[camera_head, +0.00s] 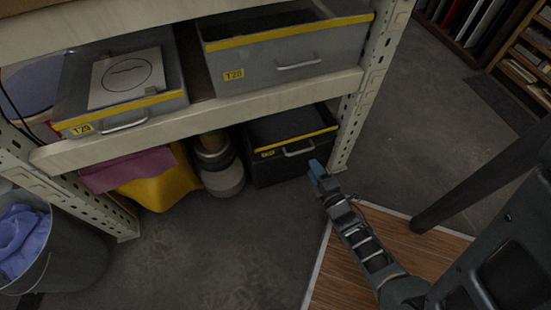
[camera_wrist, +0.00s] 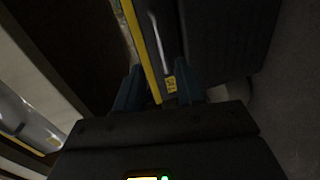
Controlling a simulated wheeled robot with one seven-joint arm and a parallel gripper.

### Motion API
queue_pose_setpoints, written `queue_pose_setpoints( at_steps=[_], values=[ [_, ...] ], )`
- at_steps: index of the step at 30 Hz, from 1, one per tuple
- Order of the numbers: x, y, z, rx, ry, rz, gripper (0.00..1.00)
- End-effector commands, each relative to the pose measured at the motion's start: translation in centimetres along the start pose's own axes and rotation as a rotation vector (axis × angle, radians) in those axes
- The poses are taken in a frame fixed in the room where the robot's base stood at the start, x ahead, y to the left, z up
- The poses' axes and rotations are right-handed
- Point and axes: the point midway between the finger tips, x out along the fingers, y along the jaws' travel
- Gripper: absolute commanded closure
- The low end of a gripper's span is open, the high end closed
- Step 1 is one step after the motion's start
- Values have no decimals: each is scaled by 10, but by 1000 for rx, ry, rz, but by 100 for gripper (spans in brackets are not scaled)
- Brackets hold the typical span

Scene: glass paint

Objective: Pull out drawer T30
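A black drawer (camera_head: 285,170) with a yellow strip along its front top edge, a small yellow label and a silver handle (camera_head: 298,152) sits under the shelf, near the floor. The label is too small to read. My gripper (camera_head: 317,170) is just right of and below the handle, in front of the drawer's right side. In the wrist view my gripper (camera_wrist: 158,88) is open, its two fingers apart, with the label and yellow strip (camera_wrist: 142,50) between them in the picture. The handle (camera_wrist: 160,40) lies beyond the fingertips, and nothing is held.
Grey drawers labelled T29 (camera_head: 82,130) and T28 (camera_head: 233,75) sit on the shelf above. A stacked canister (camera_head: 222,178) and yellow and pink cloths (camera_head: 165,190) are left of the black drawer. A shelf post (camera_head: 352,120) stands to its right.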

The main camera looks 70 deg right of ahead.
Motion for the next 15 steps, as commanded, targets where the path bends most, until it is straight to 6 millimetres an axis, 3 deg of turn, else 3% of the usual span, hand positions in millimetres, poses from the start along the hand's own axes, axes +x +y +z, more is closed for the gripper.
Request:
queue_pose_setpoints(
  at_steps=[8, 15],
  values=[
    [24, -3, 10, -43, -24, 2, 62],
    [61, -3, 11, -41, -23, 2, 62]
  ],
)
